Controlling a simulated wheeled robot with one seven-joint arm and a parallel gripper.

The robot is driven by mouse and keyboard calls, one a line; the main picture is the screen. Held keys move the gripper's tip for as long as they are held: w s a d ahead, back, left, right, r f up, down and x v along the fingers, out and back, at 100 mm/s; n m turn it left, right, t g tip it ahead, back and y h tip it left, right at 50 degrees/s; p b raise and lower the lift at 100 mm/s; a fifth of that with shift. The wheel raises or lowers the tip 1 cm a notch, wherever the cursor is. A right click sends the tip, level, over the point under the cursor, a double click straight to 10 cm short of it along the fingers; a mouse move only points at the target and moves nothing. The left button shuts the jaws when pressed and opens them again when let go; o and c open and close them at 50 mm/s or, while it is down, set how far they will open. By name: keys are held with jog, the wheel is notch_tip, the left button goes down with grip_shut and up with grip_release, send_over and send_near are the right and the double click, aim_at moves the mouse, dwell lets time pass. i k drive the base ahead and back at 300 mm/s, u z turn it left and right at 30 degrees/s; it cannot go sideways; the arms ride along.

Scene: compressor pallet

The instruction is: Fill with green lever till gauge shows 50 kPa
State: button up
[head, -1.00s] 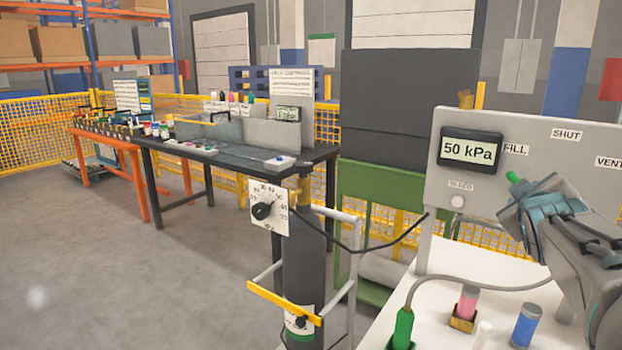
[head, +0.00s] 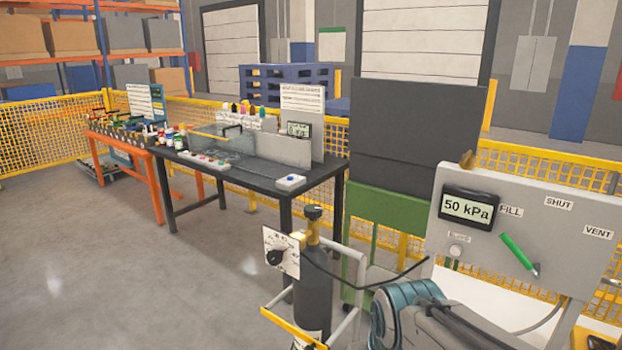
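The grey panel (head: 570,262) stands at the right in the head view. Its gauge (head: 468,208) reads 50 kPa. The green lever (head: 517,254) is tilted up and to the left from its pivot, toward the FILL label (head: 511,211). The SHUT label (head: 558,203) and VENT label (head: 598,232) are further right. Nothing touches the lever. My arm shows at the bottom, below and left of the lever and apart from it. I see no gripper fingers, so I cannot see what they hold.
A round white button (head: 456,250) sits below the gauge. A black workbench (head: 262,175) is behind. The floor (head: 120,270) at left is clear.

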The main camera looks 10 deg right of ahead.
aim_at(535, 270)
jog(key=z, duration=1.3)
